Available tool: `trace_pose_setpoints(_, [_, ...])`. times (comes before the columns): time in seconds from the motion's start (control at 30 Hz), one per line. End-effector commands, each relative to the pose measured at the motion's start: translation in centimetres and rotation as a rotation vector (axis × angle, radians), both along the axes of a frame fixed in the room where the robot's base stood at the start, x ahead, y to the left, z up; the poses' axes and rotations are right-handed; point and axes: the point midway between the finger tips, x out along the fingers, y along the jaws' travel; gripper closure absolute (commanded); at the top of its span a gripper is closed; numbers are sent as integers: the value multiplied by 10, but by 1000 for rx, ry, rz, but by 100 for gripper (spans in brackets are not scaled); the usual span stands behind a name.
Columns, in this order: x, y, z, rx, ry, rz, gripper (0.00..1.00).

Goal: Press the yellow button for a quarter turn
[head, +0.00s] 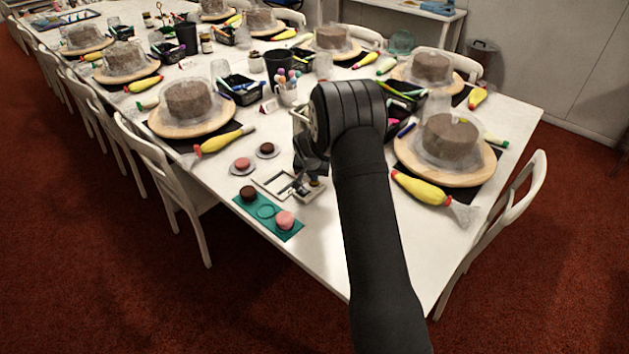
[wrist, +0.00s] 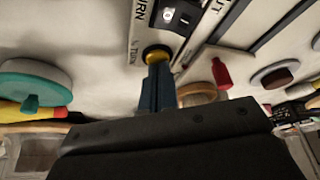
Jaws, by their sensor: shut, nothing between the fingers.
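The yellow button (wrist: 155,51) shows in the wrist view on a pale panel, next to lettering that reads "TURN". My gripper (wrist: 158,68) is shut and empty, with its fingertips right at the button and covering its lower part. I cannot tell whether they press it or only hover at it. In the head view my gripper (head: 297,186) is low over the pale framed panel (head: 270,184) on the table. I cannot make out the yellow button in the head view.
A black switch (wrist: 177,16) and a red part (wrist: 221,73) are close to the button. A green mat (head: 264,211) with small brown and pink cakes lies at the front.

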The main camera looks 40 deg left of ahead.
Motion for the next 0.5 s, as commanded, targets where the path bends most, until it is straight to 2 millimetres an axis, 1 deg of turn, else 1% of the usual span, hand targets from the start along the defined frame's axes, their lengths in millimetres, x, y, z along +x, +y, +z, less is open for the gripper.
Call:
trace_pose_setpoints(0.17, [0,0,3,0,0,0,100])
trace_pose_setpoints(0.5, [0,0,37,2,-1,0,100])
